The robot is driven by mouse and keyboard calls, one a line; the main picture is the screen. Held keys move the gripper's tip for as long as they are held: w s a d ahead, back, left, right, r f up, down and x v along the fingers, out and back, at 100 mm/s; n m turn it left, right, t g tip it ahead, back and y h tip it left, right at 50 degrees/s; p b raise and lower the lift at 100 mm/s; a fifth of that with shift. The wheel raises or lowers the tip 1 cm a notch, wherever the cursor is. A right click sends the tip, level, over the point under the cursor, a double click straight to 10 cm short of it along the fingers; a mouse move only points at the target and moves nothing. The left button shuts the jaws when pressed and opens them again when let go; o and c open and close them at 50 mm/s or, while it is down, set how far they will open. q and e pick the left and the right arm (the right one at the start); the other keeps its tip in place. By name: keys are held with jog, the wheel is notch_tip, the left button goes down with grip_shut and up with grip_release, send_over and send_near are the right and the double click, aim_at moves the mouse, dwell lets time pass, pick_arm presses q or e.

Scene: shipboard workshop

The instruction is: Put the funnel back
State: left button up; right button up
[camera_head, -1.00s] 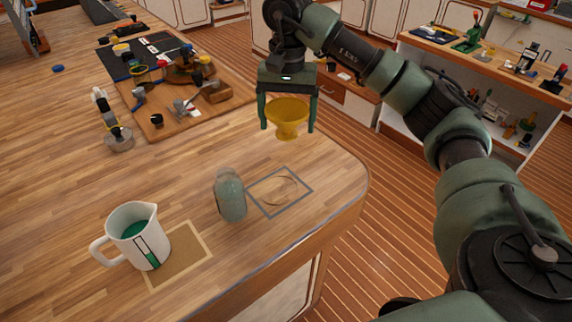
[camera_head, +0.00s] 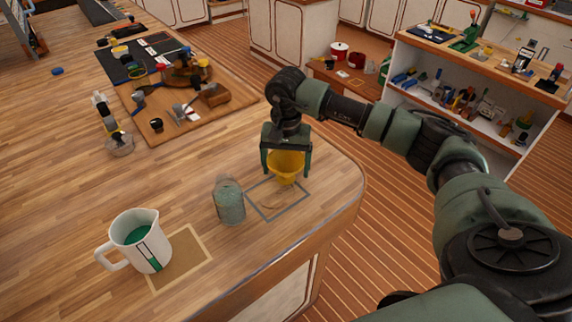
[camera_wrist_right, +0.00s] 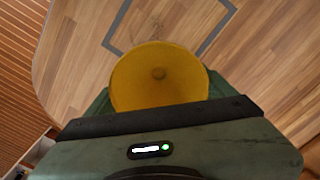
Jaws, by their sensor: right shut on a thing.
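The yellow funnel (camera_head: 286,166) is held between the fingers of my right gripper (camera_head: 286,172), which is shut on it. The funnel is upright, over the far part of a grey square outline (camera_head: 262,206) on the counter. I cannot tell whether its tip touches the counter. In the right wrist view the funnel (camera_wrist_right: 160,80) shows its wide mouth, and the grey outline (camera_wrist_right: 120,22) lies beyond it. A greenish glass jar (camera_head: 229,203) stands just left of the outline. My left gripper is not in view.
A wooden board (camera_head: 165,125) with tools lies at the back left. The counter's rounded edge (camera_head: 350,200) is close on the right.

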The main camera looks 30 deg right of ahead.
aim_at(286, 157)
jog(key=shift+f, duration=0.15)
jog(key=o, duration=1.2)
jog(key=shift+o, duration=0.2)
jog(key=shift+r, duration=0.55)
notch_tip(286, 157, up, 11)
jog(key=b, duration=0.3)
jog(key=shift+r, duration=0.15)
